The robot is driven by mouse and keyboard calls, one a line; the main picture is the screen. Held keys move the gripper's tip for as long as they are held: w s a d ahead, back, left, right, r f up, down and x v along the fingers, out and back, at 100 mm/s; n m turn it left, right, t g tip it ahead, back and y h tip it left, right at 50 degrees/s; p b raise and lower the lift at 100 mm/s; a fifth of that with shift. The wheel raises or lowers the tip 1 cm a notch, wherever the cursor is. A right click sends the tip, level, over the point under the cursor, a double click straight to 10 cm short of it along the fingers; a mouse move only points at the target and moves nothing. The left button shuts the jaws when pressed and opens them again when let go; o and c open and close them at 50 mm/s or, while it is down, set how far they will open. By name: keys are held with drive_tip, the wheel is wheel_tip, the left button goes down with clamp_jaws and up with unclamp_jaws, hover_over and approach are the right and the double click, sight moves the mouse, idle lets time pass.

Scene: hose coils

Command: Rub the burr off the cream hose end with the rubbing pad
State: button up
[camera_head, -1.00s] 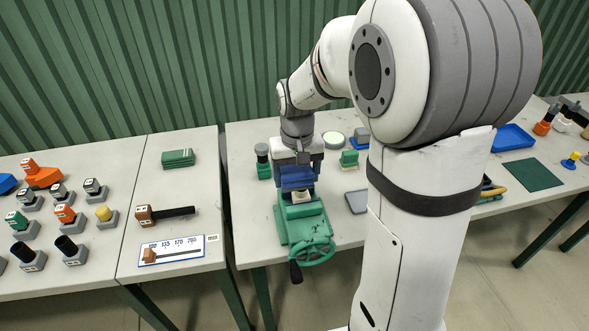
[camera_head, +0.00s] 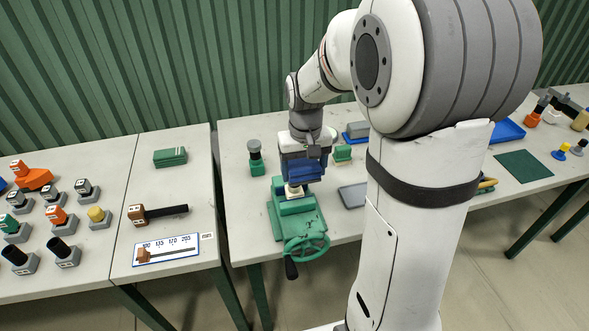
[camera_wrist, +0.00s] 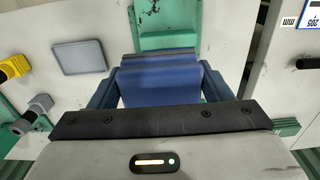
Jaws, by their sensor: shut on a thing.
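My gripper (camera_head: 305,160) is shut on a blue block (camera_wrist: 160,85), which I take to be the rubbing pad. The block sits between the dark blue fingers in the wrist view. A green vise (camera_head: 300,222) with a handwheel stands at the table's front edge. A small cream piece (camera_head: 293,190), likely the cream hose end, shows at the vise's top. The blue block is just above and to the right of it in the head view; I cannot tell if they touch. The burr cannot be made out. In the wrist view the vise (camera_wrist: 165,20) lies beyond the block.
A grey plate (camera_head: 352,196) lies right of the vise, and it also shows in the wrist view (camera_wrist: 80,57). A green post with a dark top (camera_head: 255,157) stands to the left. The left table holds a gauge board (camera_head: 167,250) and a brown-headed tool (camera_head: 157,213).

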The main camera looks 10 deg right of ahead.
drive_tip(key=shift+d, duration=0.55)
drive_tip(key=shift+w+a+p, duration=0.1)
drive_tip(key=shift+w+p, duration=0.35)
drive_tip(key=shift+w, duration=1.8)
drive_tip(key=shift+w, duration=0.1)
drive_tip(key=shift+w+p, duration=0.4)
drive_tip(key=shift+w, duration=0.8)
drive_tip(key=shift+r, duration=0.1)
